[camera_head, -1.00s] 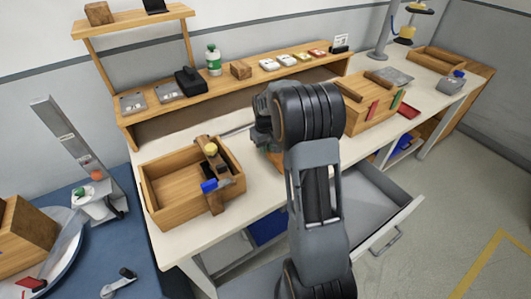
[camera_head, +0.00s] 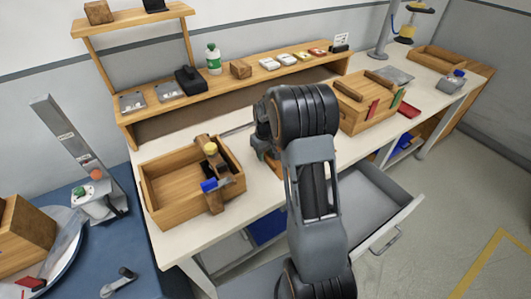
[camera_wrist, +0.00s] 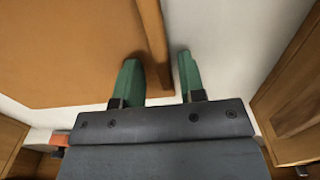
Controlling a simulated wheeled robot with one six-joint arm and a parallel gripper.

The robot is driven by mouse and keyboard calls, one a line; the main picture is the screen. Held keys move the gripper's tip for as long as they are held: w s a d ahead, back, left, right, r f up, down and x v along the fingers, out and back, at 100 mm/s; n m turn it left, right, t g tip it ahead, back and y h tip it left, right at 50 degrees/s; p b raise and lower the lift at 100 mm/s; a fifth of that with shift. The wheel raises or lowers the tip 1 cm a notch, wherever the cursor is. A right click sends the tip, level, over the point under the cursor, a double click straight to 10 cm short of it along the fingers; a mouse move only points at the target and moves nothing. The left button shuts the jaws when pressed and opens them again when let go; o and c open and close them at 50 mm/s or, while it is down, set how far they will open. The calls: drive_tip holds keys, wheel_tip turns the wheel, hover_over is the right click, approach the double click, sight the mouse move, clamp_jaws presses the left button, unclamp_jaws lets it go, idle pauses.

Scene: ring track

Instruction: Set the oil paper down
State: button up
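A flat orange-brown sheet or board (camera_wrist: 65,50), which may be the oil paper, fills the upper left of the wrist view. Its raised darker edge (camera_wrist: 155,45) runs between the two green fingers of my gripper (camera_wrist: 158,75). The fingers stand apart, with a light gap beside the right one, and do not look closed on the edge. In the head view my gripper is mostly hidden behind my arm, low over the white worktable (camera_head: 185,265). A bit of orange (camera_head: 272,163) shows beside it.
An open wooden box (camera_head: 160,210) with tools across its right side stands to the left. A second wooden box (camera_head: 362,115) stands to the right. A raised shelf (camera_head: 225,85) runs behind. A grey drawer (camera_head: 375,200) is pulled out at the front right.

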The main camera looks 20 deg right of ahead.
wheel_tip(320, 180, up, 11)
drive_tip(key=s+a+r+t, duration=0.1)
drive_tip(key=s+a+r, duration=0.5)
drive_tip(key=s, duration=0.3)
drive_tip(key=s+a+f+m+t, duration=0.1)
drive_tip(key=s+a, duration=0.4)
drive_tip(key=s, duration=0.7)
drive_tip(key=shift+s+f+t, duration=0.2)
drive_tip(key=shift+f+t, duration=0.2)
drive_tip(key=shift+t, duration=0.3)
wheel_tip(320, 180, up, 2)
drive_tip(key=shift+r+p, duration=0.1)
drive_tip(key=shift+p, duration=0.95)
